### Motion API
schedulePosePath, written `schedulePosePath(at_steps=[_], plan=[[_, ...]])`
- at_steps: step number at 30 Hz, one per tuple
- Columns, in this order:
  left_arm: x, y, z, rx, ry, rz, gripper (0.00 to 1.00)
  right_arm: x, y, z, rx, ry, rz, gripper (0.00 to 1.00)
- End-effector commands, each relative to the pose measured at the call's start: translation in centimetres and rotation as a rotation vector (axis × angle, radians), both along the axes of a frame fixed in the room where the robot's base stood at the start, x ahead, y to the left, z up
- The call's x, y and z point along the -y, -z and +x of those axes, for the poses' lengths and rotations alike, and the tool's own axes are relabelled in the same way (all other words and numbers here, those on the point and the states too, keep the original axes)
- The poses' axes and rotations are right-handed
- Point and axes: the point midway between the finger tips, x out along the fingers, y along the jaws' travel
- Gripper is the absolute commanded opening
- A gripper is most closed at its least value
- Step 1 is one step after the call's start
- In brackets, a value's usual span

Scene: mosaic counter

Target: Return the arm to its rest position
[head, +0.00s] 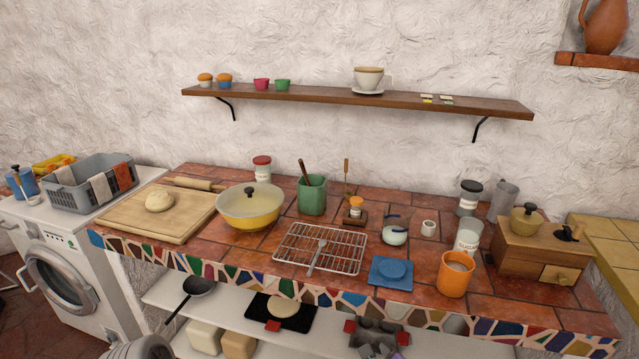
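Neither of my grippers can be made out in the head view. A rounded grey part at the bottom left edge may be a piece of my own arm, but I cannot tell. No arm reaches over the mosaic counter (215,250), and nothing on it is touched by a gripper.
The counter holds a dough board (185,222), a yellow lidded pan (250,208), a wire rack (335,258), an orange cup (454,276) and a wooden grinder box (520,256). A wall shelf (310,95) is above. A lower shelf (165,295) holds a skillet (198,287). A washing machine (70,270) stands left.

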Motion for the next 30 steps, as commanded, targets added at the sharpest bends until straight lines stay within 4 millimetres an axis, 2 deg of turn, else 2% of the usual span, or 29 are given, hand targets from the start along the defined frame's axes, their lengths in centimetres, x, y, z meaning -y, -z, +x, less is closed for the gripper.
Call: schedulePosePath(at_steps=[1, 5, 8, 12, 15, 18, 21, 24, 30], plan=[[0.0, -0.6, 0.0, 0.000, 0.000, 0.000, 0.43, -0.1, 2.0, -0.2, -0.052, -0.084, -0.083, 0.42], [0.0, -1.5, 0.0, 0.001, 0.000, 0.000, 0.43, -0.7, 7.9, -1.8, -0.171, -0.402, -0.332, 0.42], [0.0, -2.3, 0.0, 0.001, 0.000, 0.000, 0.43, -1.1, 12.4, -4.0, -0.240, -0.687, -0.494, 0.42], [0.0, -3.3, 0.0, 0.000, 0.000, 0.000, 0.43, -1.9, 18.0, -8.4, -0.283, -1.111, -0.657, 0.42], [0.0, -3.8, 0.0, 0.000, 0.000, 0.000, 0.43, -2.4, 21.0, -11.8, -0.265, -1.391, -0.722, 0.42], [0.0, -4.2, 0.0, 0.000, 0.000, 0.000, 0.43, -2.8, 23.0, -14.7, -0.223, -1.608, -0.756, 0.42], [0.0, -4.4, 0.0, 0.000, 0.000, 0.000, 0.43, -3.2, 24.0, -16.6, -0.178, -1.749, -0.770, 0.42], [0.0, -4.5, 0.0, 0.000, 0.000, 0.000, 0.43, -3.3, 24.5, -17.5, -0.152, -1.814, -0.777, 0.42], [0.0, -4.5, 0.0, 0.000, 0.000, 0.000, 0.43, -3.3, 24.7, -17.6, -0.145, -1.828, -0.781, 0.42]])
